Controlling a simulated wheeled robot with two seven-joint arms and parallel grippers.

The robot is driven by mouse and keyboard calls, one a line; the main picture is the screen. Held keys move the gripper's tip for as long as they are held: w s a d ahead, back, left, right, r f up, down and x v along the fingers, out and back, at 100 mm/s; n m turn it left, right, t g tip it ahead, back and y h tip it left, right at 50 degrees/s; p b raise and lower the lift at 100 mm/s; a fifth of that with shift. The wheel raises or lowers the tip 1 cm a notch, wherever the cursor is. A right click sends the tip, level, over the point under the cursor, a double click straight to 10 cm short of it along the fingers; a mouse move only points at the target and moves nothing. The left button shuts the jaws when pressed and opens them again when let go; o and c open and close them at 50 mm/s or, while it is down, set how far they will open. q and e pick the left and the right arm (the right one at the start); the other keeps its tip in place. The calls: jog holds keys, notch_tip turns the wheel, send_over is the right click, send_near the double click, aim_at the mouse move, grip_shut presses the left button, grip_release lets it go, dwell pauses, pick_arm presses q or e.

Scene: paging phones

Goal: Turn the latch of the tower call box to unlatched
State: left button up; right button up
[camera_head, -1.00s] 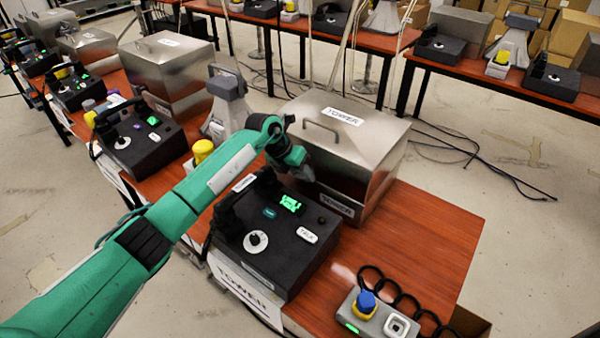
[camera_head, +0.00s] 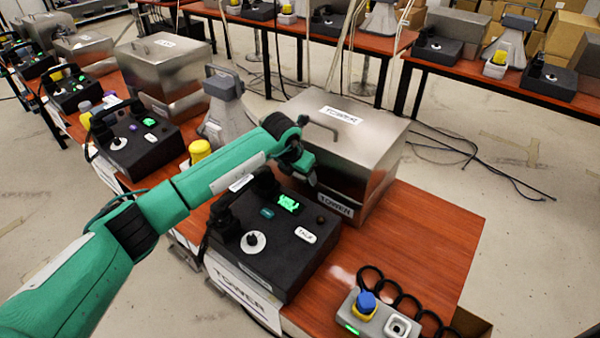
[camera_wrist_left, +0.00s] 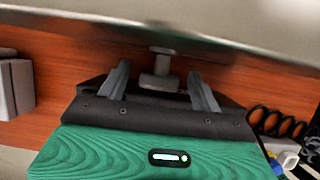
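The steel box labelled TOWER (camera_head: 375,135) stands on the red-brown table, its lid closed and a handle on top. My left gripper (camera_head: 306,170) is at the box's front left side, partly hidden by its own wrist. In the left wrist view, the gripper (camera_wrist_left: 162,88) is open, one finger on each side of a small grey T-shaped piece that looks like the latch (camera_wrist_left: 161,64). A gap shows between each finger and this piece. The latch is hidden in the head view. My right gripper is not in view.
A black TOWER console (camera_head: 270,245) with a green display and a TALK button sits just below my left gripper. A grey unit with a blue knob (camera_head: 366,300) and coiled cord lies at the front right. The table (camera_head: 425,235) is bare right of the box.

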pick_arm(q)
jog(key=shift+s+r, duration=0.1)
jog(key=shift+r, duration=0.2)
jog(key=b+v, duration=0.2)
jog(key=v, duration=1.1)
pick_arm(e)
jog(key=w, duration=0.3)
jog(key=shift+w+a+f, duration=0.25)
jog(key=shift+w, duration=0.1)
pick_arm(q)
jog(key=shift+a+r, duration=0.1)
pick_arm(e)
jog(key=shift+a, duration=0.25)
